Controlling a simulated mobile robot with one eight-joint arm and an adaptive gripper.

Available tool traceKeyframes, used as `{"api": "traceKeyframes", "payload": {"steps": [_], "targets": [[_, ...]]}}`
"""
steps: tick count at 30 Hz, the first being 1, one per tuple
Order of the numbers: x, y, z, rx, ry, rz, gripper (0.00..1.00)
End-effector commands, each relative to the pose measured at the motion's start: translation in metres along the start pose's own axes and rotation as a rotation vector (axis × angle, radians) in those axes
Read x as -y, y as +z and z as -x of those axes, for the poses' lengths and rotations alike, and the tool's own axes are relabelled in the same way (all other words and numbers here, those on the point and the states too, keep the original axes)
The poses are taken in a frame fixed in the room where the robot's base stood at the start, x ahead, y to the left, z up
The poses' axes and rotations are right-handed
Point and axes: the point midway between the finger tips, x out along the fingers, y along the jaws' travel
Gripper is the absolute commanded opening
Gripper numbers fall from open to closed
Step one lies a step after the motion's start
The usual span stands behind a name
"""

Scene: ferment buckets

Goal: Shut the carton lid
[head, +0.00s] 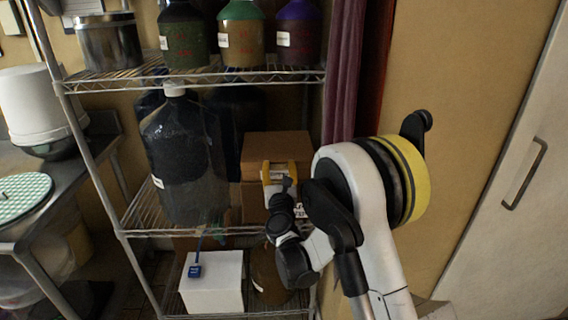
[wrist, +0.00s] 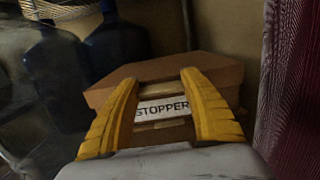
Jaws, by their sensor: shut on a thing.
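The brown carton (head: 253,152) stands on the middle shelf at its right end. In the wrist view the carton (wrist: 110,88) fills the centre, with a white label reading "STOPPER" (wrist: 162,108) on its front. Its lid (wrist: 205,63) lies across the top; whether it is fully down I cannot tell. My gripper (head: 279,166) is at the carton's front. Its yellow fingers (wrist: 160,76) stand apart on either side of the label, shut on what looks like the lid's front part. The exact contact is hidden.
A large dark carboy (head: 185,150) stands left of the carton. Bottles (head: 242,35) line the shelf above. A white box (head: 212,283) and a brown jug (head: 268,278) are below. A purple curtain (head: 343,70) hangs close on the right.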

Motion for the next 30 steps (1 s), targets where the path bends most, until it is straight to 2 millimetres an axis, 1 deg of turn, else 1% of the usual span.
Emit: {"api": "traceKeyframes", "payload": {"steps": [3, 5, 14, 15, 17, 26, 29, 30], "targets": [[-0.002, -0.004, 0.001, 0.005, 0.002, -0.002, 0.12], [-0.002, -0.005, 0.001, 0.007, 0.002, -0.002, 0.1], [-0.002, -0.005, 0.001, 0.007, 0.002, -0.003, 0.1], [-0.002, -0.005, 0.001, 0.007, 0.002, -0.003, 0.56], [-0.002, -0.005, 0.001, 0.007, 0.002, -0.003, 0.75], [-0.002, -0.004, 0.001, 0.007, 0.001, -0.002, 0.76], [-0.002, -0.004, 0.009, 0.008, 0.002, -0.002, 0.76], [-0.002, -0.004, 0.014, 0.008, 0.002, -0.001, 0.76]]}}
